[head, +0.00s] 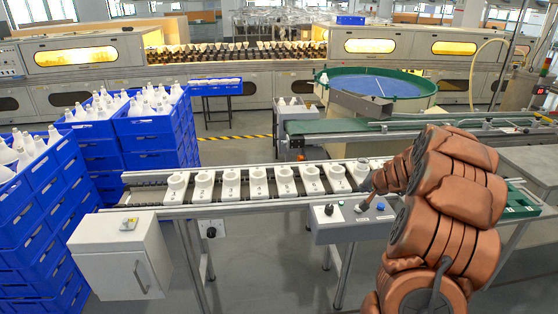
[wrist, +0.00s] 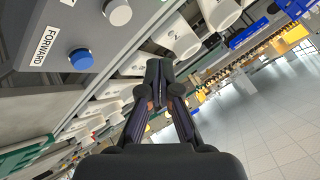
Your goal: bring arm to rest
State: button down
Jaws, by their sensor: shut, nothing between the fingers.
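My gripper (wrist: 158,80) is shut and empty in the wrist view, its two dark fingers together. It hangs in front of the conveyor with the white sockets (wrist: 178,38). A grey control box with a blue button (wrist: 81,59) labelled FORWARD and a white button (wrist: 117,12) lies at the upper left of that view. The control box (head: 352,222) shows there just left of the arm.
The socket conveyor (head: 258,180) runs across the middle. Blue crates (head: 155,130) of white bulbs are stacked at left, with a white cabinet (head: 118,262) in front. A round blue-and-green table (head: 375,84) and a green belt (head: 350,125) stand behind. Floor shows between conveyor legs.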

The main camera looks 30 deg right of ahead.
jog(key=s+a+r+n+g+y+p, duration=0.1)
jog(key=a+r+n+y, duration=0.25)
jog(key=a, duration=1.05)
jog(key=s+a+r+n+g+y+p, duration=0.1)
jog(key=a+r+n+y, duration=0.3)
jog(key=a, duration=1.1)
jog(key=s+a+r+n+g+h+p, duration=0.1)
jog(key=s+a+g, duration=0.2)
jog(key=s+a, duration=0.6)
jog(key=s+a+r+n+g+h, duration=0.1)
jog(key=s+a+r+n+g, duration=0.15)
jog(key=s+a, duration=0.65)
jog(key=s+d+g+h, duration=0.3)
jog(key=s, duration=1.5)
jog(key=shift+d+f+n+p, duration=0.2)
jog(key=shift+f+n+p, duration=0.1)
jog(key=shift+n+p, duration=0.15)
jog(key=shift+s+d, duration=0.1)
